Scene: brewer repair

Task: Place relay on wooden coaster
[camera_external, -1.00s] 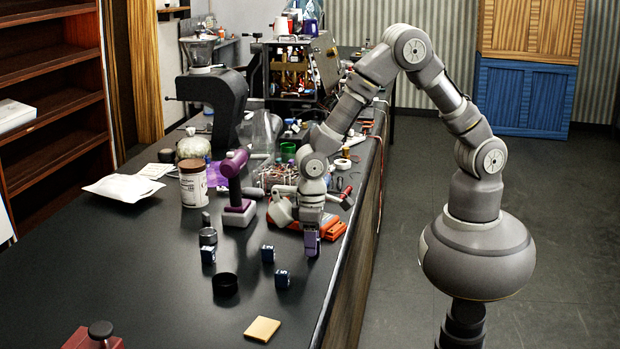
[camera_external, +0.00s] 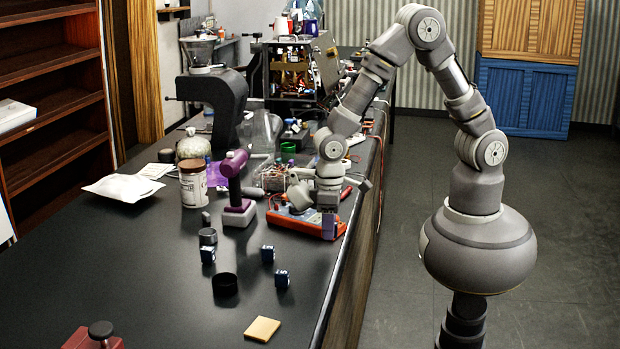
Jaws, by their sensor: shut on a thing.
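My gripper (camera_external: 328,226) hangs pointing down at the right edge of the dark bench, in front of an orange device. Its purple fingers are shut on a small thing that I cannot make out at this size. Three small blue blocks, which look like relays, stand on the bench: a left one (camera_external: 208,254), a middle one (camera_external: 267,253) and a right one (camera_external: 282,278). All three are apart from my gripper. The square wooden coaster (camera_external: 262,329) lies flat near the front right edge of the bench, with nothing on it.
The orange device (camera_external: 300,222) and a purple tool on a stand (camera_external: 236,190) are beside and behind my gripper. A red object with a black knob (camera_external: 95,338) is at the front left. Bench around the coaster is clear.

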